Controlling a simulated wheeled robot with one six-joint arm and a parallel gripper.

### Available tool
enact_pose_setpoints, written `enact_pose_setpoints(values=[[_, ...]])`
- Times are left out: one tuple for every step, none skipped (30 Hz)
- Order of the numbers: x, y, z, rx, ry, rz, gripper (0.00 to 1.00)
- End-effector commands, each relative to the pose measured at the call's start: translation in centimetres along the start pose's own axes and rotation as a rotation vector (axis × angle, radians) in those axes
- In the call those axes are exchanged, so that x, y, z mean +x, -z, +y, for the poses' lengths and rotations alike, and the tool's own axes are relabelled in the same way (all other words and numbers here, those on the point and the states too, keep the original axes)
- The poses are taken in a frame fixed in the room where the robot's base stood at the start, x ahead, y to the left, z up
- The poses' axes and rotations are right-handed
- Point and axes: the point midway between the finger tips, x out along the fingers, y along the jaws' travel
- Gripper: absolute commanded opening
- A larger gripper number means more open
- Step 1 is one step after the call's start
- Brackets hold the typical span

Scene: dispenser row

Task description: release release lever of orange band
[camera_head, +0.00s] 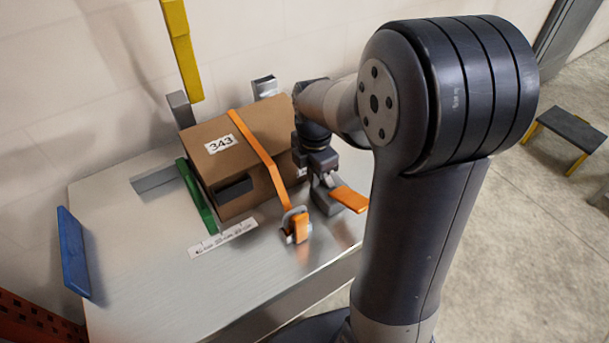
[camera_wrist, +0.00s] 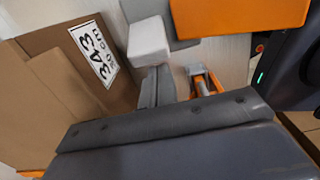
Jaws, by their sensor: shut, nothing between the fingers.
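An orange band (camera_head: 262,150) runs over a brown carton (camera_head: 215,172) labelled 343 and down its front. Its lower end meets a grey buckle with an orange tab (camera_head: 300,229) on the metal bench; this part also shows in the wrist view (camera_wrist: 203,82). An orange paddle-shaped lever (camera_head: 350,198) on a grey mount stands right of the buckle, and is large at the top of the wrist view (camera_wrist: 245,17). My gripper (camera_head: 322,186) is shut and empty, just left of the paddle, its fingers (camera_wrist: 159,75) close to the grey mount. Whether they touch it is unclear.
A green bar (camera_head: 197,196) lies along the carton's left side. A blue panel (camera_head: 73,253) is at the bench's left edge, and a yellow bar (camera_head: 182,48) is above the back. The metal bench (camera_head: 150,255) is clear at front left.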

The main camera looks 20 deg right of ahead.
Motion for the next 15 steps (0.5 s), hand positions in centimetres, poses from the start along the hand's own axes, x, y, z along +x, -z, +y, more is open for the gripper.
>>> enact_pose_setpoints(values=[[-0.15,-0.31,-0.01,0.002,0.000,0.000,0.00],[-0.18,-0.43,-0.01,0.002,0.000,0.000,0.00],[-0.21,-0.55,-0.01,0.002,0.001,0.000,0.00],[-0.23,-0.60,-0.02,0.002,0.001,0.000,0.00],[-0.23,-0.63,-0.02,0.001,0.001,0.000,0.00],[-0.23,-0.65,-0.01,0.001,0.001,0.000,0.00],[-0.23,-0.65,-0.01,0.001,0.001,0.000,0.00],[-0.22,-0.64,-0.01,0.000,0.001,0.000,0.00],[-0.22,-0.63,-0.01,0.000,0.001,0.000,0.00],[-0.22,-0.63,-0.01,0.000,0.001,0.000,0.00],[-0.22,-0.63,-0.01,0.000,0.001,0.000,0.00],[-0.22,-0.62,-0.01,0.000,0.001,0.000,0.00],[-0.23,-0.62,-0.01,0.000,0.001,0.001,0.00],[-0.23,-0.63,-0.01,0.000,0.001,0.001,0.00],[-0.26,-0.65,-0.01,0.001,0.001,0.003,0.00]])
